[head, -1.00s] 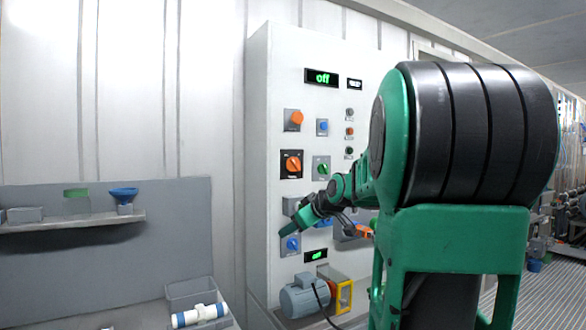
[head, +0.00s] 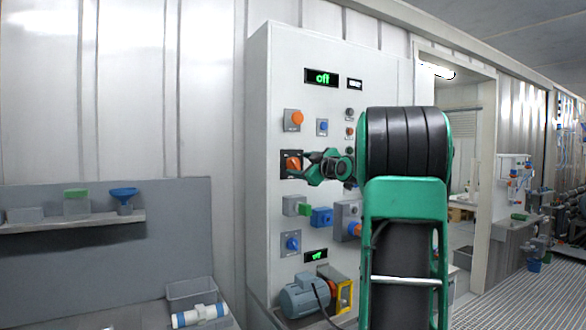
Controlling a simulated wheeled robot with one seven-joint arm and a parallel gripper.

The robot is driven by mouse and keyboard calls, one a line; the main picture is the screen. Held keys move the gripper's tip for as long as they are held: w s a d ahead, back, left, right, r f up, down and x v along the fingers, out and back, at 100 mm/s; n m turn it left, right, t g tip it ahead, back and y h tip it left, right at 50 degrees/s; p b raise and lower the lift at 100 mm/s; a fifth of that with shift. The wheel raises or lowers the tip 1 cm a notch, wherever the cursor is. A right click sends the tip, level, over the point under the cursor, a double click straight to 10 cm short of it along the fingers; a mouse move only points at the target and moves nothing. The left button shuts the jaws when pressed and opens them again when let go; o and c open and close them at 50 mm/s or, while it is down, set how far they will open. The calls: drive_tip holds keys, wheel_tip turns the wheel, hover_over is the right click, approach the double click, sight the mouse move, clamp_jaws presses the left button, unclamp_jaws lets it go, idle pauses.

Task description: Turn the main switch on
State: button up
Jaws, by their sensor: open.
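The main switch (head: 292,163) looks to be the orange rotary knob on a black plate, on the front of the white control cabinet (head: 257,120). Its plate is partly hidden behind my gripper (head: 296,166). My gripper is level with the knob, with its fingers at or close to it. I cannot tell whether they touch it. The gripper is open. The upper display (head: 322,78) reads "off" in green. A lower green display (head: 316,255) is too small to read surely.
An orange button (head: 297,119) and a blue button (head: 322,127) sit above the knob. Blue and green fittings (head: 321,217) and a blue knob (head: 291,243) are below. A motor (head: 304,297) stands at the cabinet's foot. A doorway opens to the right.

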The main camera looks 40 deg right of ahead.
sight(295, 163)
drive_tip(key=shift+x, duration=1.7)
drive_tip(key=c, duration=1)
